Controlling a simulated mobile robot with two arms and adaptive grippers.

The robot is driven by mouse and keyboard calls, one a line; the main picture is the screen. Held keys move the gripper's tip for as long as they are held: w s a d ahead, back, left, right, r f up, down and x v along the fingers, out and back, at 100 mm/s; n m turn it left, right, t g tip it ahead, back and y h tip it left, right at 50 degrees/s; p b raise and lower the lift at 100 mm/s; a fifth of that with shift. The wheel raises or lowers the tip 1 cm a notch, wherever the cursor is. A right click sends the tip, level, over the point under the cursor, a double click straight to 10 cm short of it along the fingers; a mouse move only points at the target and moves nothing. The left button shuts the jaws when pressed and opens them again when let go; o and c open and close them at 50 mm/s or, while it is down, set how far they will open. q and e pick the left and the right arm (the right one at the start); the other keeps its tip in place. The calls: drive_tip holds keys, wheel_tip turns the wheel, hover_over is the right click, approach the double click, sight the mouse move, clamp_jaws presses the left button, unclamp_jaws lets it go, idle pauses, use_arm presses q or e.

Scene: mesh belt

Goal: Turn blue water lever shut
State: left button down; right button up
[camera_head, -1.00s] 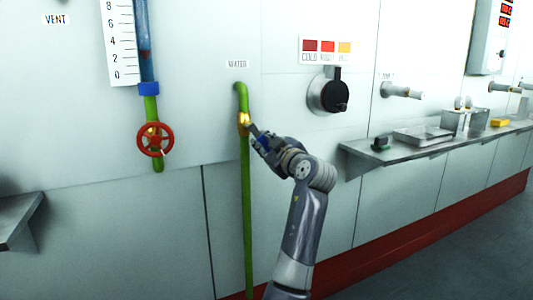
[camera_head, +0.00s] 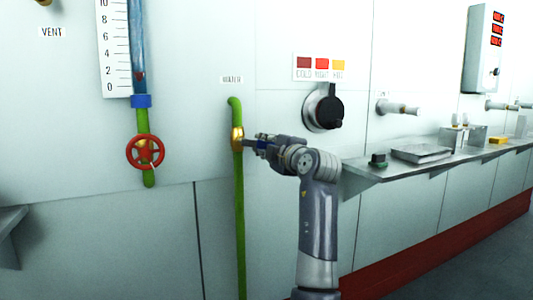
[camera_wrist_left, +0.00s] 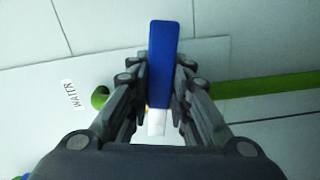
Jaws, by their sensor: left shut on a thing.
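The blue lever (camera_wrist_left: 160,65) sits between the fingers of my left gripper (camera_wrist_left: 159,98) in the left wrist view, and the gripper is shut on it. In that view the lever lies across the green pipe (camera_wrist_left: 270,85). In the head view the left gripper (camera_head: 258,143) is just right of the brass valve (camera_head: 237,139) on the upright green pipe (camera_head: 240,220), under the WATER label (camera_head: 232,79). The lever points right from the valve, roughly level, and is mostly hidden by the gripper. My right gripper is not in view.
A red handwheel (camera_head: 145,152) is on another green pipe to the left, below a gauge tube. A black round knob (camera_head: 325,110) is on the wall to the right. A metal shelf (camera_head: 400,170) with several items runs along the right wall.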

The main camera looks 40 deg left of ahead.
use_arm(q)
drive_tip(key=shift+w+r+n, duration=0.1)
drive_tip(key=shift+r+n, duration=0.4)
drive_tip(key=shift+n, duration=0.6)
drive_tip(key=c, duration=1.4)
unclamp_jaws()
drive_tip(key=shift+r, duration=0.1)
drive_tip(key=shift+c, duration=0.2)
drive_tip(key=shift+d, duration=0.1)
drive_tip(key=v, duration=1.2)
